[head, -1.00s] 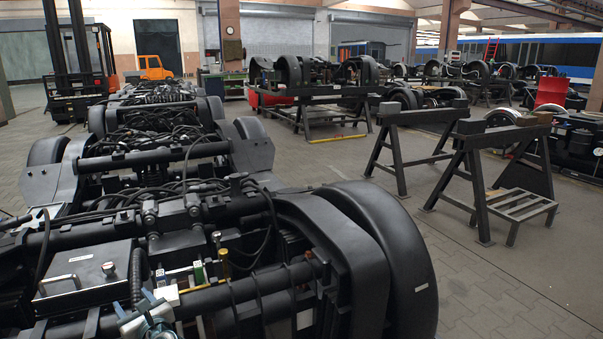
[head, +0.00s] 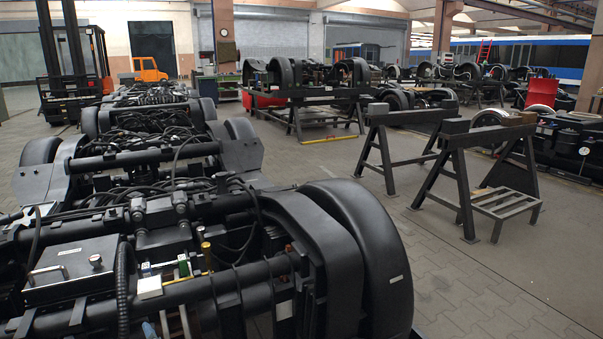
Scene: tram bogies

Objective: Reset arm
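The task names no object other than the arm. A dark tram bogie (head: 155,238) fills the lower left of the head view, with a black rounded wheel cover (head: 365,250) at its right end. On its near side are a flat metal box with a handle (head: 72,270), a small white block (head: 149,288), a green piece (head: 183,265) and a brass-coloured piece (head: 207,256). A small bluish piece (head: 149,331) shows at the bottom edge; I cannot tell what it belongs to. Neither gripper can be made out.
Dark trestles (head: 390,150) and (head: 465,185) stand to the right, with a slatted step (head: 500,203) beside the nearer one. An orange forklift (head: 75,65) stands at the back left. More bogies (head: 305,80) stand behind. The paved floor at the lower right is clear.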

